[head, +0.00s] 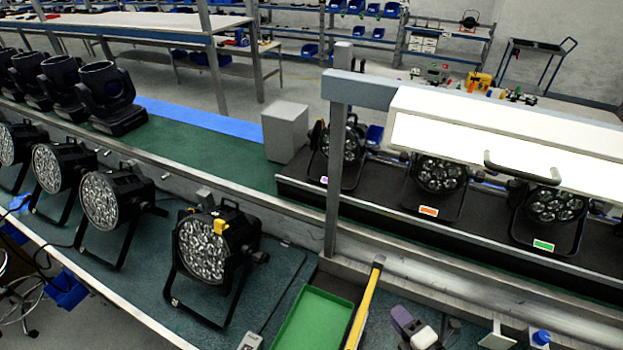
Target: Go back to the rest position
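I cannot pick out either gripper clearly in the head view. No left arm comes in from the left side. Some small parts stand along the bottom edge at the right, cut off by the frame, and I cannot tell whether any of them is my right gripper. A black par can (203,250) with a yellow tag stands on the green bench mat, with no gripper on it. More par cans stand to its left, one (100,202) nearest to it and another (52,168) beyond.
A green tray (314,322) and a long yellow-edged tool (366,302) lie at the bottom middle. A metal post (335,165) rises behind them. A white light hood (500,140) overhangs par cans (438,175) at the right. Moving-head lights (106,98) stand at the back left.

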